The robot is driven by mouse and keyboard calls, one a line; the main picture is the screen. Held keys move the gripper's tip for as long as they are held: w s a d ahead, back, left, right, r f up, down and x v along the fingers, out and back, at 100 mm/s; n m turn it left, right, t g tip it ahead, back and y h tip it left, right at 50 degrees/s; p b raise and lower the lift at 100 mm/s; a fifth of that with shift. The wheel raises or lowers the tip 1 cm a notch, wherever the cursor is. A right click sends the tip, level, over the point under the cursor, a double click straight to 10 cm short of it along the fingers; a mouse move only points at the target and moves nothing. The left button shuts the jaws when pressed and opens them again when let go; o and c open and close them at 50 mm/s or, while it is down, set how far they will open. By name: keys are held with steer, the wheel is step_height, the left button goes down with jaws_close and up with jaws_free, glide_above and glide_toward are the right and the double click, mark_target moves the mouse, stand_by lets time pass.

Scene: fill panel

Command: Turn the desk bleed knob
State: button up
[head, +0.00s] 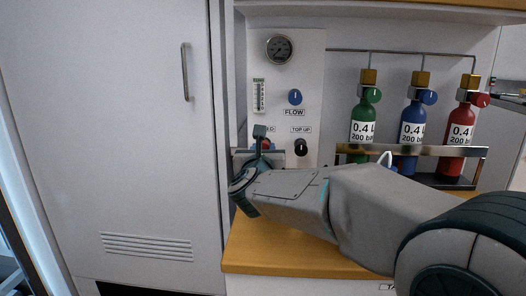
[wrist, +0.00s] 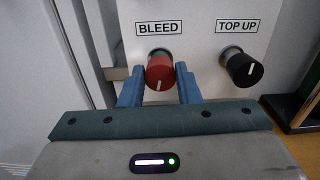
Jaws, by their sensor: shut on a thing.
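The red bleed knob (wrist: 160,72) sits on the white panel under the BLEED label in the wrist view, with its white mark near its lower edge. My gripper (wrist: 159,86) has a blue finger on each side of the knob and is shut on it. In the head view my gripper (head: 262,150) is at the lower left of the panel (head: 313,75). There it hides most of the knob; only a bit of red (head: 266,144) shows.
The black TOP UP knob (wrist: 243,68) is just right of the bleed knob. A blue FLOW knob (head: 295,97) and a gauge (head: 279,49) are above. Green (head: 362,113), blue (head: 411,113) and red (head: 459,114) bottles stand behind a metal rail (head: 435,151) at right.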

steer(key=n, duration=0.4)
steer(key=shift+a+n, duration=0.1)
steer(key=shift+n, duration=0.2)
steer(key=n, duration=0.3)
steer(key=shift+n, duration=0.3)
steer(key=n+p, duration=0.1)
steer(key=n, duration=0.2)
steer(key=shift+f+n+p, duration=0.15)
steer(key=shift+n+p, duration=0.3)
steer(key=shift+n, duration=1.65)
steer(key=o, duration=1)
steer(key=shift+c, duration=0.2)
